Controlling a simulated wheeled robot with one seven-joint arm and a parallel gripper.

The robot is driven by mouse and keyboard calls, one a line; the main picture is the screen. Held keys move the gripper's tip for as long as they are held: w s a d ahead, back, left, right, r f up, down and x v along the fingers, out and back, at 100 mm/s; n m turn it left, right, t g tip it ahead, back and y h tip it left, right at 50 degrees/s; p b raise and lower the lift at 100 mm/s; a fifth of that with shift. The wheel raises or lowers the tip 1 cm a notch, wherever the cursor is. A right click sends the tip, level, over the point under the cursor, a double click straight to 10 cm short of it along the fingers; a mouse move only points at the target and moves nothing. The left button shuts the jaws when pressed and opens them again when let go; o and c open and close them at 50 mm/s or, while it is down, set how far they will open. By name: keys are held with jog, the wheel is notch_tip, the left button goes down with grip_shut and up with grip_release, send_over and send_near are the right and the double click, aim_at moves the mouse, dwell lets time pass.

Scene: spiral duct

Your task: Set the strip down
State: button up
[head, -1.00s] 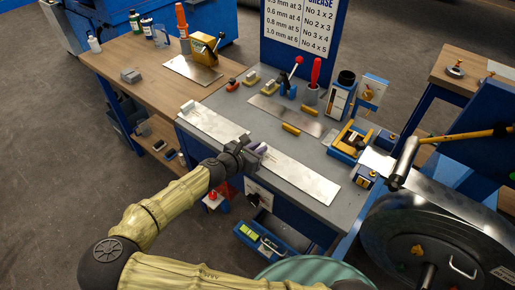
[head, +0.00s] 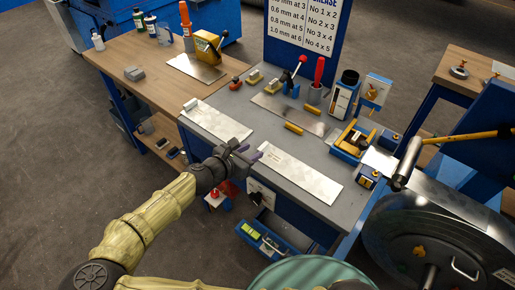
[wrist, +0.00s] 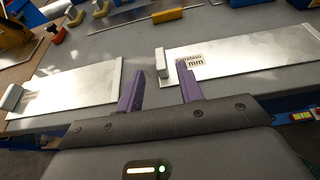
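A bright metal strip (head: 300,174) lies flat on the grey bench, right of my gripper (head: 250,152). In the wrist view this strip (wrist: 250,58) has a small pale block (wrist: 161,63) at its left end and a label reading "mm". A second metal strip (head: 218,121) lies flat to the left; it also shows in the wrist view (wrist: 70,88), with a pale block at its left end.
A darker plate (head: 285,112) and a yellow bar (head: 293,128) lie farther back on the bench (head: 240,103). A blue-and-yellow device (head: 352,142) stands right of them. A hammer (head: 408,160) and a large metal drum (head: 430,225) are at the right.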

jog(key=v, duration=0.6)
jog(key=shift+s+a, duration=0.2)
jog(key=shift+r, duration=0.1)
dwell(0.3)
